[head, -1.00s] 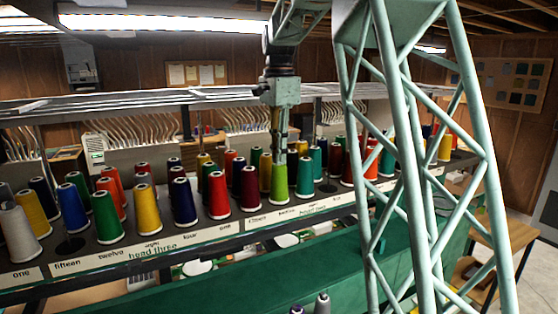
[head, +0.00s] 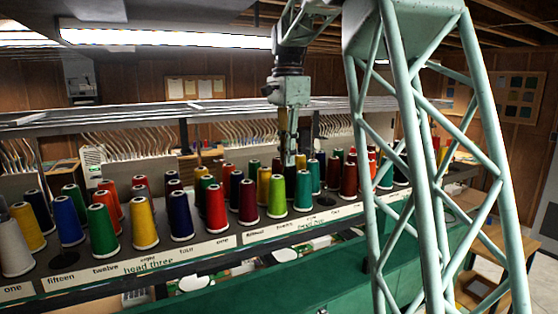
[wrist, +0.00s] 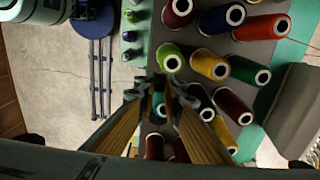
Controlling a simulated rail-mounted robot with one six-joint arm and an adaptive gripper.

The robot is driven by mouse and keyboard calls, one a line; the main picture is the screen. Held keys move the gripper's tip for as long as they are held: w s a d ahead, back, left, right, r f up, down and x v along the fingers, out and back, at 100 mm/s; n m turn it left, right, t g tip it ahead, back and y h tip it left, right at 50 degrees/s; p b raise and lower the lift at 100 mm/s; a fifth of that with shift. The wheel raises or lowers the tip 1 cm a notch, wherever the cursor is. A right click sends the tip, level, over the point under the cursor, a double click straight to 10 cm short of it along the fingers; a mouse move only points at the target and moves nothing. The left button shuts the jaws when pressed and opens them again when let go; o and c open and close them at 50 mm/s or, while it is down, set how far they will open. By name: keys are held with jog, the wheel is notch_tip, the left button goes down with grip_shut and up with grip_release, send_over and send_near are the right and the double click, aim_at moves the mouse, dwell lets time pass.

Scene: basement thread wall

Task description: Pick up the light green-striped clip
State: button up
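I cannot make out a light green-striped clip in either view. My gripper (head: 290,160) points down over the rack of thread cones. In the head view its tips are just above and to the right of a lime green cone (head: 277,196). In the wrist view the fingertips (wrist: 163,88) are apart with nothing held between them, and a teal cone (wrist: 159,108) shows below through the gap. The lime cone (wrist: 171,62) stands just beyond the tips there. The fingers hide part of the rack.
Upright cones crowd the dark rack, including a red cone (head: 216,208) and a maroon cone (head: 248,203). A labelled strip (head: 205,247) runs along its front edge. A metal rail (head: 190,112) spans above it. A green surface (head: 270,292) lies in front.

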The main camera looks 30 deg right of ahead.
jog(key=s+d+r+b, duration=0.1)
jog(key=s+d, duration=0.7)
jog(key=d, duration=0.1)
jog(key=shift+s+d, duration=0.2)
jog(key=shift+d, duration=0.1)
jog(key=shift+w+r, duration=0.1)
dwell(0.7)
